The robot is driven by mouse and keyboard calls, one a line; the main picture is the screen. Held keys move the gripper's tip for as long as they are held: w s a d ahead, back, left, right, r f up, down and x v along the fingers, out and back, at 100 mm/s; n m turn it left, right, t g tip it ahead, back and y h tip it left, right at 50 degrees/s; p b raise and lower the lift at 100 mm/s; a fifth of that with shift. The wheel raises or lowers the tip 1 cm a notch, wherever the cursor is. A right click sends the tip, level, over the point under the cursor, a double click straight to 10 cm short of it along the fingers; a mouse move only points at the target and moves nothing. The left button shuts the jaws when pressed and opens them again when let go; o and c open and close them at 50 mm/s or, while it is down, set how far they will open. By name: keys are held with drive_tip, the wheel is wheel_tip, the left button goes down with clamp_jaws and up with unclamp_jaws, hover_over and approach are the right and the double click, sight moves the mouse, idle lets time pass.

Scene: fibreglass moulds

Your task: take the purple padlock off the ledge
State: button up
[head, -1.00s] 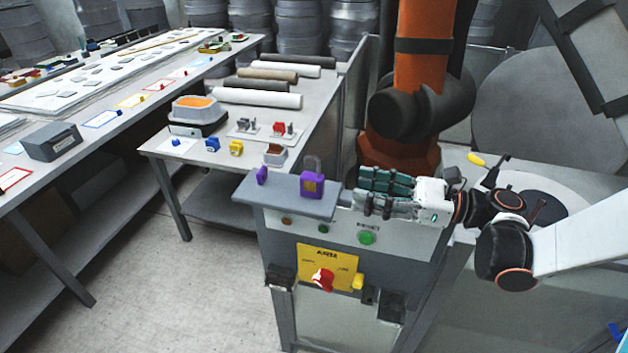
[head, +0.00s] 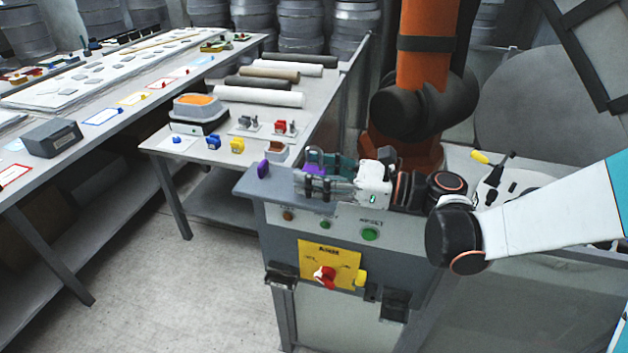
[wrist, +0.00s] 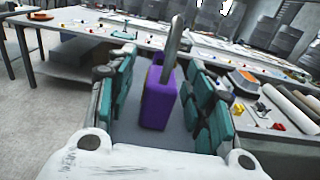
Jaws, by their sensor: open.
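The purple padlock (wrist: 158,97) stands upright on the grey ledge (wrist: 182,143), its grey shackle up, in the wrist view. My gripper (wrist: 160,90) is open, with its teal-padded fingers on either side of the padlock. A gap shows between the padlock and the right finger; the left finger is closer, and I cannot tell if it touches. In the head view, my gripper (head: 325,180) hides most of the padlock, and only a purple patch (head: 314,169) shows between the fingers.
A small purple piece (head: 263,169) stands at the ledge's left end. Below the ledge are buttons and a yellow panel (head: 330,262) with a red knob. An orange robot arm (head: 425,70) stands behind. A table with rolls (head: 262,97) and small padlocks lies beyond.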

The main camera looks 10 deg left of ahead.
clamp_jaws()
drive_tip(key=shift+r, duration=0.1)
